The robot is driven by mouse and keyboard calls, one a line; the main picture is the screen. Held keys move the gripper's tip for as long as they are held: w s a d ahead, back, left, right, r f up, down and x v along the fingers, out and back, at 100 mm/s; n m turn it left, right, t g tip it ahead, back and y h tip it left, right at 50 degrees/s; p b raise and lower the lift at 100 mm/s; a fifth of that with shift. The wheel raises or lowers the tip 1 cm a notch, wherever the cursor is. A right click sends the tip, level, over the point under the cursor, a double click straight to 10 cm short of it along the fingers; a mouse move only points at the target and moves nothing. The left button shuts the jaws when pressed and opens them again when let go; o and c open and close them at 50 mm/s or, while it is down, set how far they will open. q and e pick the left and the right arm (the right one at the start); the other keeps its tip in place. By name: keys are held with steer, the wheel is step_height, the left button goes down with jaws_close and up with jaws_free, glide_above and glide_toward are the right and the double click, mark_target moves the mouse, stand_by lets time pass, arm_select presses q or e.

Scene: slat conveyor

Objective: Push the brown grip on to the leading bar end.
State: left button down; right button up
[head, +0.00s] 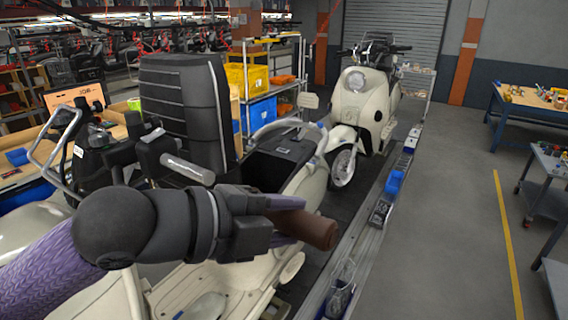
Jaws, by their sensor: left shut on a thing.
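The brown grip (318,233) is a short dark-brown cylinder held in front of the near scooter. My left gripper (298,216) is shut on it, and the grip sticks out beyond the fingers to the right. A bare silver bar end (188,168) juts from the near scooter's handlebar, beside the black control block. It lies above and to the left of the gripper in the picture, apart from the brown grip. My left wrist hides part of the scooter below the bar end. My right gripper is not in view.
The near cream scooter (305,180) has a tall black box (188,95) on it. A second cream scooter (362,105) stands farther along the line. A rail (375,225) with blue parts runs to the right of the scooters. The grey floor beyond it is open.

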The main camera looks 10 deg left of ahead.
arm_select(q)
steer(key=shift+s+r, duration=0.1)
steer(key=shift+r, duration=0.6)
steer(key=shift+a+f+h, duration=0.1)
steer(key=shift+f+h, duration=0.05)
steer(key=shift+h, duration=0.15)
steer(key=a+b, duration=0.1)
steer(key=w+a+b, duration=0.1)
steer(key=w+a, duration=0.1)
steer(key=a, duration=0.1)
steer(key=shift+a+f+b, duration=0.1)
steer(key=shift+f+b, duration=0.1)
steer(key=shift+b, duration=0.2)
steer(key=shift+w+a+r, duration=0.1)
steer(key=shift+w+a, duration=0.3)
steer(key=shift+a, duration=0.45)
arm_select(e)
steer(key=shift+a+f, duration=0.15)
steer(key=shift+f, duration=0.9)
arm_select(q)
steer(key=shift+w+a, duration=0.2)
steer(key=shift+a, duration=0.3)
steer(key=shift+w+a, duration=0.2)
steer(key=shift+a, duration=0.25)
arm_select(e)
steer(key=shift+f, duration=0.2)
